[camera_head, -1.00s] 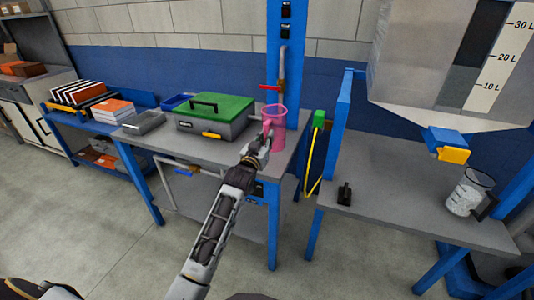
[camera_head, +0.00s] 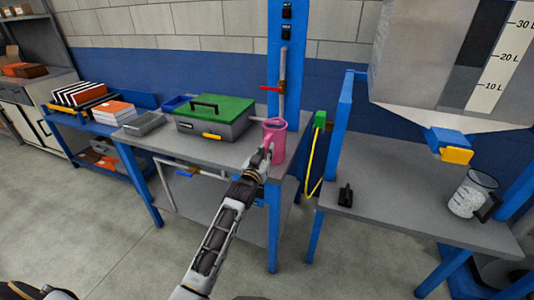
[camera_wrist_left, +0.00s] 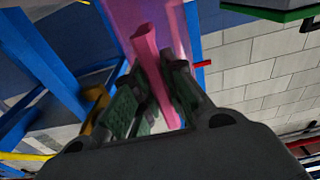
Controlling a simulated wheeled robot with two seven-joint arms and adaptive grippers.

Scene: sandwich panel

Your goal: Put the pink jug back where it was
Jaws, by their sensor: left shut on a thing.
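The pink jug (camera_head: 275,141) is upright at the right end of the grey workbench (camera_head: 215,148), in front of the blue column. Its handle faces my left gripper (camera_head: 265,158). The gripper is shut on that handle. In the left wrist view the pink handle (camera_wrist_left: 147,60) runs between the two green-padded fingers (camera_wrist_left: 155,100), with the jug body partly out of frame behind it. I cannot tell whether the jug's base touches the bench top. My right gripper is not in view.
A grey case with a green lid (camera_head: 216,110) stands left of the jug. A red-handled tap (camera_head: 280,88) is on the blue column (camera_head: 287,45) behind it. A yellow hose (camera_head: 318,165) hangs to the right. A clear jug (camera_head: 470,196) stands on the right table.

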